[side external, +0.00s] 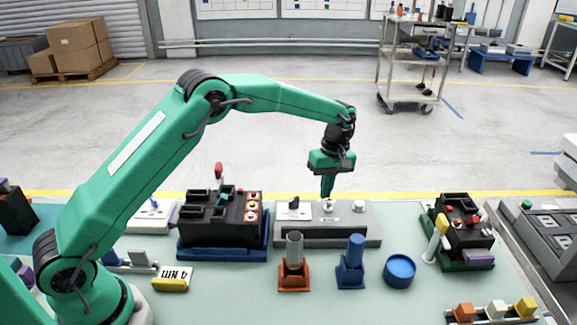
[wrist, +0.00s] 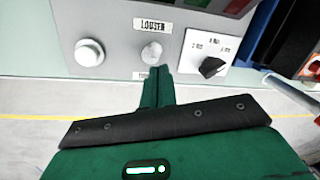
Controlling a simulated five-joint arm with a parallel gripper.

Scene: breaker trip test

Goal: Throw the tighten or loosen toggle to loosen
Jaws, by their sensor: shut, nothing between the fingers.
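The toggle (wrist: 151,53) is a small light-grey knob on a grey control box (side external: 352,238). In the wrist view a label reading LOOSEN (wrist: 153,25) is above it, and a second label below it is partly hidden by my fingers. Which way the toggle leans is hard to tell. My gripper (side external: 327,196) points down at the box, its green fingers shut and empty. In the wrist view the fingertips (wrist: 160,70) are just below and slightly right of the toggle; I cannot tell whether they touch it.
A round white button (wrist: 89,52) and a black rotary knob (wrist: 212,67) flank the toggle. A black unit on a blue tray (side external: 222,254) is left of the box. An orange holder (side external: 293,276), a blue holder (side external: 351,272) and a blue round container (side external: 400,270) stand in front.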

